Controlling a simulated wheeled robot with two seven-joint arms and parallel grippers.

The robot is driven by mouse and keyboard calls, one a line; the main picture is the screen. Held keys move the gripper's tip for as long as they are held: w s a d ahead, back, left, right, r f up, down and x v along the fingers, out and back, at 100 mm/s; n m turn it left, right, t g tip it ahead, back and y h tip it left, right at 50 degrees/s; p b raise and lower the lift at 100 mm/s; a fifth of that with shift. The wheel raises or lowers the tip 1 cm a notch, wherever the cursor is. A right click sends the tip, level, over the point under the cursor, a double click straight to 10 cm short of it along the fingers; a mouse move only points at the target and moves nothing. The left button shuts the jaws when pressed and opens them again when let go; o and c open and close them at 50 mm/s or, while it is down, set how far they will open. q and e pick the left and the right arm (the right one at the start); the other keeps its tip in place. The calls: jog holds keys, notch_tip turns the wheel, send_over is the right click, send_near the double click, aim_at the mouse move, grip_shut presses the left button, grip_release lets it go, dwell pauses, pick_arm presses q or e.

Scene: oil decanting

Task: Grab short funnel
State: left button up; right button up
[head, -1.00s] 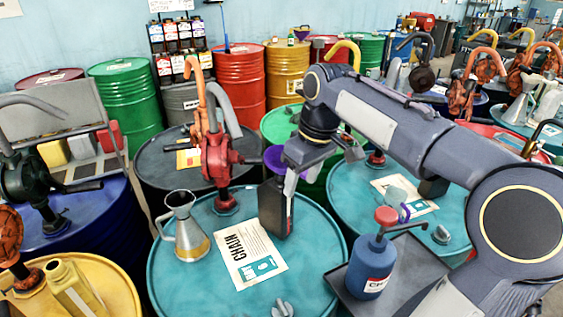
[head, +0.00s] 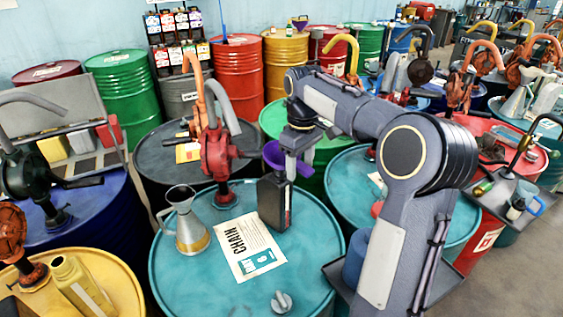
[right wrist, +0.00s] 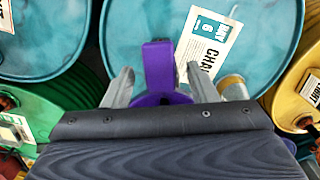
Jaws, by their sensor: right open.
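The short purple funnel (head: 273,154) is at the top of a dark bottle (head: 273,203) on the teal drum (head: 200,285). My right gripper (head: 291,166) is at the funnel from above, with its wrist partly covering it. In the right wrist view the funnel's purple upright part (right wrist: 158,66) stands between the two spread grey fingers (right wrist: 159,78). The fingers are open, with gaps beside that part. The funnel's lower part and its seat on the bottle are hidden. My left gripper is not in view.
A red hand pump (head: 215,155) stands close behind. A blue container (head: 355,258) is mostly hidden by my right arm.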

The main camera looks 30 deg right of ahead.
jog(key=shift+f, duration=0.35)
jog(key=shift+c, duration=0.4)
jog(key=c, duration=1)
jog(key=shift+r, duration=0.1)
